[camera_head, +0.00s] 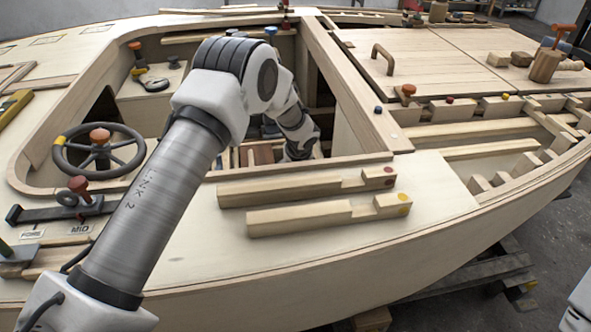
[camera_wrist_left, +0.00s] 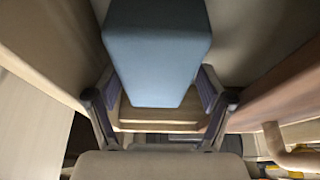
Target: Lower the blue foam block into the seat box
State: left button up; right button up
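The blue foam block (camera_wrist_left: 158,62) fills the upper middle of the left wrist view. My left gripper (camera_wrist_left: 158,85) has a finger on each side of it, with the dark pads against its sides, and appears shut on it. In the head view my left arm reaches down into the open cockpit well (camera_head: 345,161). The gripper and block are hidden there behind the arm and the coaming. Pale wooden walls and a ledge (camera_wrist_left: 160,115) show around and below the block in the left wrist view. I cannot tell for certain which parts are the seat box. My right gripper is not in view.
Two notched wooden strips (camera_head: 305,188) lie on the deck in front of the well. A steering wheel (camera_head: 98,151) stands at the left. A hatch handle (camera_head: 383,58) and wooden mallet (camera_head: 549,60) are on the right deck. A reddish-brown rail (camera_wrist_left: 270,90) runs close right of the gripper.

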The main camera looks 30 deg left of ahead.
pick_arm(q)
jog(key=shift+w+d+r, duration=0.15)
jog(key=shift+r, duration=0.05)
jog(key=shift+d+r, duration=0.1)
jog(key=shift+r, duration=0.15)
jog(key=v, duration=1.1)
jog(key=shift+s, duration=0.25)
